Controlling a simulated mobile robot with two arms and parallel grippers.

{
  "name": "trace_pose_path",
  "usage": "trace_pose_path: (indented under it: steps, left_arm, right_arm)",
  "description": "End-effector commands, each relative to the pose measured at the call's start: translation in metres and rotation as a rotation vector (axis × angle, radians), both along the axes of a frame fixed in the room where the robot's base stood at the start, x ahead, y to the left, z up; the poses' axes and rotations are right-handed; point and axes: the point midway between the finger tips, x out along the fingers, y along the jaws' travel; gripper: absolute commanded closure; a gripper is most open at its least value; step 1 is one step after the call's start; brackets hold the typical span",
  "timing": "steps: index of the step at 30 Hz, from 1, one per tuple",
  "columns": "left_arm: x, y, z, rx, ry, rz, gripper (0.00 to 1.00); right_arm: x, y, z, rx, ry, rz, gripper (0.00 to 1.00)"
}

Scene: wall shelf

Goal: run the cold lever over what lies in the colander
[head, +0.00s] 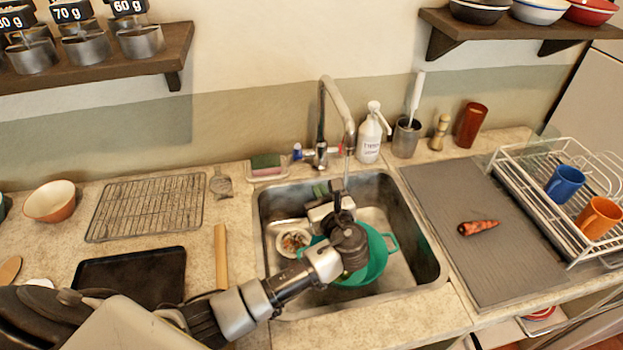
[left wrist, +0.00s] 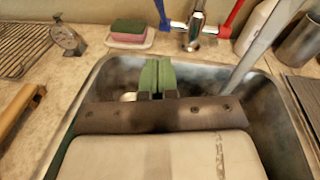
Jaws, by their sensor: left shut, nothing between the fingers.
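The green colander (head: 375,262) sits in the steel sink (head: 428,255). My left arm covers much of it, so I cannot see what lies inside. The tap (head: 321,150) stands behind the sink, its spout curving forward over the basin. A thin pale streak, perhaps water, hangs below the spout. The blue cold lever (head: 297,151) is on the tap's left; it also shows in the left wrist view (left wrist: 165,14). The red lever (head: 335,150) is on the right. My left gripper (head: 327,188) is shut and empty over the sink's back part, apart from the levers; its green fingertips (left wrist: 156,76) touch each other.
A white dish of scraps (head: 292,241) lies in the sink. A sponge on a tray (head: 265,166) and a white pump bottle (head: 369,138) flank the tap.

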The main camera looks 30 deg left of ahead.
Motion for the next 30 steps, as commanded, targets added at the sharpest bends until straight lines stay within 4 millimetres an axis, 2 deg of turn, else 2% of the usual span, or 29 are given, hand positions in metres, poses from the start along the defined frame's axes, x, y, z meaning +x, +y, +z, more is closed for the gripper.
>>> trace_pose_path:
  steps: [3,6,12,15,21,30]
  left_arm:
    - [0.016,0.017,0.001,0.004,0.001,0.003,1.0]
    - [0.032,0.033,-0.001,0.003,0.0,0.005,1.0]
    - [0.061,0.062,-0.006,0.0,0.0,0.003,1.0]
    - [0.068,0.072,0.006,-0.001,-0.001,0.002,1.0]
    - [0.077,0.083,0.015,-0.004,0.001,0.002,1.0]
    - [0.079,0.085,0.016,-0.004,0.001,0.001,1.0]
  right_arm:
    - [-0.014,-0.008,0.006,-0.012,0.021,0.001,0.26]
    - [-0.018,-0.012,0.009,-0.016,0.028,0.002,0.26]
    - [-0.013,-0.011,0.014,-0.015,0.02,0.002,0.26]
    - [-0.008,-0.008,0.024,-0.01,0.013,0.0,0.26]
    - [-0.004,0.002,0.03,0.002,0.007,-0.004,0.26]
    - [-0.005,0.002,0.03,0.002,0.007,-0.004,0.26]
